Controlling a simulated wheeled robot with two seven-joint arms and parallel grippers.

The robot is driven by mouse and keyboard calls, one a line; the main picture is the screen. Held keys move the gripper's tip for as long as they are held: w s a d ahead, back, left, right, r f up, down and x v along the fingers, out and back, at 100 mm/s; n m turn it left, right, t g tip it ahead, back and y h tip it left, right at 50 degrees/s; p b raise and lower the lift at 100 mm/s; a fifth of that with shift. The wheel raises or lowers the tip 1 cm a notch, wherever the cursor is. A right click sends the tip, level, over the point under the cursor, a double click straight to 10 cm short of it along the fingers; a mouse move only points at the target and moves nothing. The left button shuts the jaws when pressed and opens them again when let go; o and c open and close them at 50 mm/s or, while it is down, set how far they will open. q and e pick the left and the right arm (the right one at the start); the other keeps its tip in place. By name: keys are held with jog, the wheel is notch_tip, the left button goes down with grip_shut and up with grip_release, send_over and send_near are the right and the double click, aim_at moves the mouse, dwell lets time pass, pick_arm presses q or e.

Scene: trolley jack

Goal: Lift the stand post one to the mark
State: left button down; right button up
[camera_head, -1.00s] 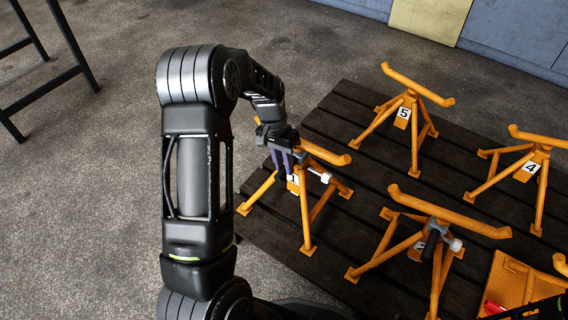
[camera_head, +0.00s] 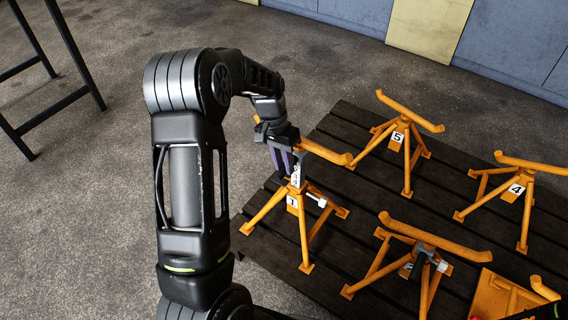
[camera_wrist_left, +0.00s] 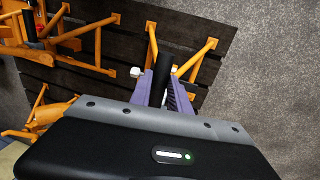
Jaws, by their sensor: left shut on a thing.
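Stand one is an orange tripod with a "1" label (camera_head: 292,202), at the left of the dark slatted platform in the head view. Its orange top bar (camera_head: 325,153) sits above the legs, and a grey post (camera_head: 297,172) with dark markings shows between them. My left gripper (camera_head: 287,163) is shut on the post just below the bar, its purple fingers pointing down. In the left wrist view the fingers (camera_wrist_left: 158,88) flank a dark upright part above the orange legs. A grey pin with a pale end (camera_head: 322,202) sticks out at the collar. My right gripper is not seen.
On the slatted platform (camera_head: 345,122) stand orange stands with labels 5 (camera_head: 398,137) and 4 (camera_head: 517,189), and another stand (camera_head: 435,238) in front. An orange object (camera_head: 495,295) lies at the lower right. A black frame (camera_head: 75,55) stands left on open floor.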

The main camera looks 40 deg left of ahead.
pick_arm(q)
jog(key=c, duration=1.2)
grip_release()
jog(key=shift+c, duration=0.2)
jog(key=shift+r, duration=0.1)
notch_tip(320, 180, up, 8)
jog(key=a+p, duration=0.1)
jog(key=p, duration=0.1)
jog(key=shift+a+f, duration=0.25)
jog(key=shift+a, duration=0.05)
